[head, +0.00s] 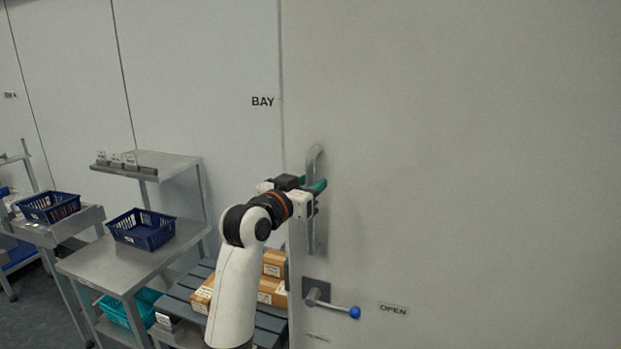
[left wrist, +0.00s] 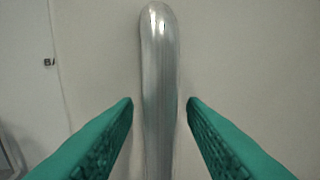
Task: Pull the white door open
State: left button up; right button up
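The white door (head: 450,150) fills the right half of the head view. It carries a grey vertical bar handle (head: 314,158) near its left edge. Below the handle is a lever with a blue knob (head: 354,312), pointing right toward a label reading OPEN (head: 393,309). My left gripper (head: 318,187) is at the bar handle. In the left wrist view its two green fingers (left wrist: 160,104) stand on either side of the bar (left wrist: 160,50), with a gap on each side. It is open and does not grip the bar. My right gripper is out of view.
Left of the door, a slatted grey platform (head: 180,292) holds cardboard boxes (head: 274,262). Further left stand metal tables (head: 120,272) with blue baskets (head: 142,229) and a teal crate (head: 128,308) below. The wall beside the door has a BAY label (head: 262,101).

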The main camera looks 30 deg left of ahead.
pick_arm(q)
jog(key=shift+w, duration=0.35)
grip_shut()
jog(key=shift+f, duration=0.1)
